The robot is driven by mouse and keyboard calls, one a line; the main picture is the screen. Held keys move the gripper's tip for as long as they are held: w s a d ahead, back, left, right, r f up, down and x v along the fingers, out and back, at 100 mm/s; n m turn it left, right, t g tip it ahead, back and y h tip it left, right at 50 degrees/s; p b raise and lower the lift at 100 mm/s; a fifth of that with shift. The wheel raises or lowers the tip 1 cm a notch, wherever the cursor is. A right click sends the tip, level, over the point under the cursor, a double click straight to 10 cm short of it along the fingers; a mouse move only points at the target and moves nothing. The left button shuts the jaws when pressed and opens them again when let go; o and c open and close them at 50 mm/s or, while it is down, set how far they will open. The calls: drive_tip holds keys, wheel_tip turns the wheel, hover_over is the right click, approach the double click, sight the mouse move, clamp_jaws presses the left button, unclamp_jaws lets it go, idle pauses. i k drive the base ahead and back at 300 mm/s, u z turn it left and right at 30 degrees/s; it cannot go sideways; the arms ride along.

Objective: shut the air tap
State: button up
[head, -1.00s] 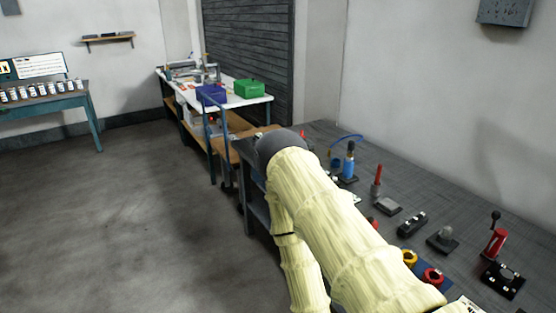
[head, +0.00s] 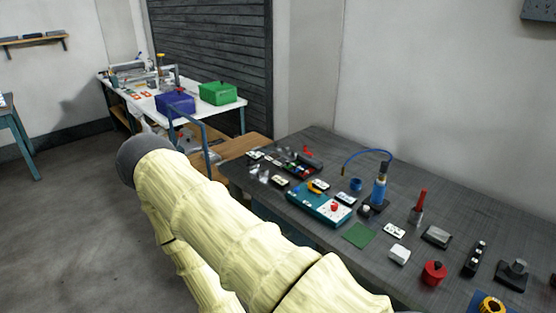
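I cannot tell for sure which fitting is the air tap. A red lever-like piece (head: 307,151) lies farther back on the bench, and an upright red handle (head: 420,200) stands right of the cylinder. Details of both are too small to read. My arm, in a pale yellow sleeve, crosses the lower left of the view. My gripper is outside the frame.
The dark bench (head: 465,215) carries several small items: a teal box (head: 318,207) with a red knob, a green mat (head: 359,235) and a red pot (head: 433,273). A white table (head: 140,97) with blue and green bins stands behind. Open floor lies at the left.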

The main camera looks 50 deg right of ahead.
sight(310, 182)
drive_tip(key=z, duration=0.3)
drive_tip(key=i, duration=1.35)
drive_tip(key=z, duration=1.65)
drive_tip(key=i, duration=0.8)
drive_tip(key=z, duration=0.05)
drive_tip(key=k, duration=0.8)
drive_tip(key=z, duration=0.05)
drive_tip(key=i, duration=0.55)
drive_tip(key=z, duration=0.05)
